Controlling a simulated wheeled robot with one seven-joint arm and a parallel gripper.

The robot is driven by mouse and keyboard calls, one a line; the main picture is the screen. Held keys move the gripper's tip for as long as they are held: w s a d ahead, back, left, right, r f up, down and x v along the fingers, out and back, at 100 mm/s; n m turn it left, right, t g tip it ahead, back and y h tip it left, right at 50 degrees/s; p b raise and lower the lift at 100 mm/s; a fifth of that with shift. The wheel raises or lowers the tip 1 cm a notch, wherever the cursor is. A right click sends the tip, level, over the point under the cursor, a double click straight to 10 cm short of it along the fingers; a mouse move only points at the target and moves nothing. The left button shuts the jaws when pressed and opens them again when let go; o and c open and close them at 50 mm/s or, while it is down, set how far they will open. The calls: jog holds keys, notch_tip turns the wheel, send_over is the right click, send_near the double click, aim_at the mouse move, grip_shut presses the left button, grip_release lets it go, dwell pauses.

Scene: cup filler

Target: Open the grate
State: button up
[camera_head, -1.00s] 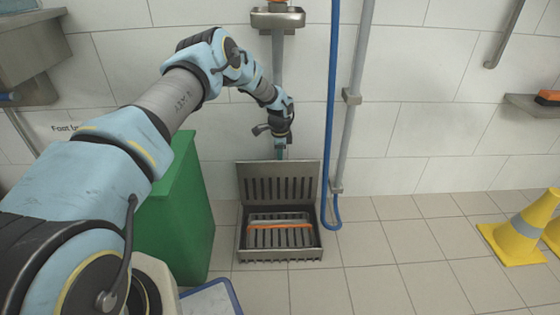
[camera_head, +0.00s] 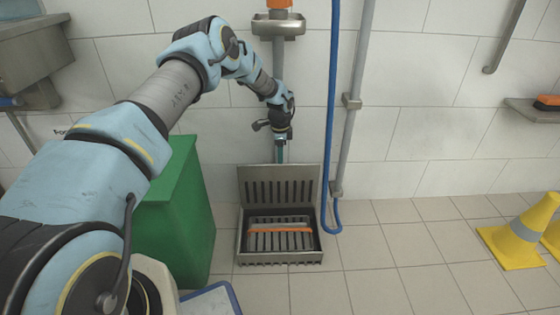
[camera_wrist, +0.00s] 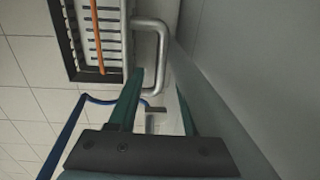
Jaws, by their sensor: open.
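The slotted metal grate (camera_head: 279,183) stands raised, leaning up near the wall at the back of its metal floor box (camera_head: 322,240). The box is open at the front, and a slatted insert with an orange bar (camera_head: 280,229) shows inside. My gripper (camera_head: 281,158) points down just above and behind the grate's top edge. In the wrist view my gripper (camera_wrist: 158,88) has its two teal fingers apart. A bent metal handle (camera_wrist: 163,52) lies just beyond the fingertips, close to the left finger. I cannot tell whether they touch.
A green bin (camera_head: 180,215) stands left of the box. A blue hose (camera_head: 331,130) and grey pipe (camera_head: 355,130) run down the wall at the right. Yellow cones (camera_head: 525,235) stand far right. The tiled floor between is clear.

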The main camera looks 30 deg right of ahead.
notch_tip(320, 180, up, 4)
jog(key=shift+s+a+p, duration=0.1)
jog(key=shift+p, duration=0.3)
jog(key=shift+s, duration=0.1)
